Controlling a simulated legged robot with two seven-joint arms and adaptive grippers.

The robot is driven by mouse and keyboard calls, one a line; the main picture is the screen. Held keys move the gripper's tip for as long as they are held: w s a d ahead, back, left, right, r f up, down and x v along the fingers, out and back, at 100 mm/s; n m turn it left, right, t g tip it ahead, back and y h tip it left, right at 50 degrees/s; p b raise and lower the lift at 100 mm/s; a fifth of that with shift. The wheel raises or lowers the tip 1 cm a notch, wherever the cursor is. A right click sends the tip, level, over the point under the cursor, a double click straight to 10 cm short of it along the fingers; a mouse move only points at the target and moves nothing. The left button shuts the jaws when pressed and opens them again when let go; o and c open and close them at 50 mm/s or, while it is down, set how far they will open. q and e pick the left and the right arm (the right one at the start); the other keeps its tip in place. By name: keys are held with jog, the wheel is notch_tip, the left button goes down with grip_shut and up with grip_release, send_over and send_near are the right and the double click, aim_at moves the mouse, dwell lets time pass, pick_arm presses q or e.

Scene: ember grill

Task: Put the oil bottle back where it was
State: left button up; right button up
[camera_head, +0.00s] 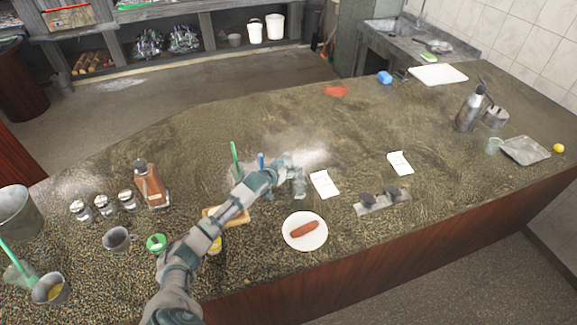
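A square bottle with brown-orange contents and a dark cap (150,184) stands upright on the left part of the counter. It may be the oil bottle, but I cannot read a label. My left arm comes in from the bottom left and reaches over the counter. My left gripper (293,175) is near the counter's middle, well to the right of the bottle and apart from it. Its fingers are small and blend with the grey patch behind, so I cannot tell whether it is open or holds anything. My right gripper is not in view.
Several shakers (104,206) stand left of the bottle. A white plate with a sausage (304,243), a wooden board (240,218) partly behind my arm, and paper slips (325,184) lie near the gripper. A steel bottle (470,109) stands at right.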

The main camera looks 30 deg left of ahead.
pick_arm(q)
jog(key=shift+d, duration=0.1)
jog(key=shift+s+r, duration=0.1)
jog(key=shift+s, duration=0.1)
jog(key=v, duration=1.1)
jog(key=shift+s, duration=0.25)
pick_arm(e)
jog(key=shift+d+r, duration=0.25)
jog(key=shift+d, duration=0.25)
pick_arm(q)
jog(key=shift+r, duration=0.1)
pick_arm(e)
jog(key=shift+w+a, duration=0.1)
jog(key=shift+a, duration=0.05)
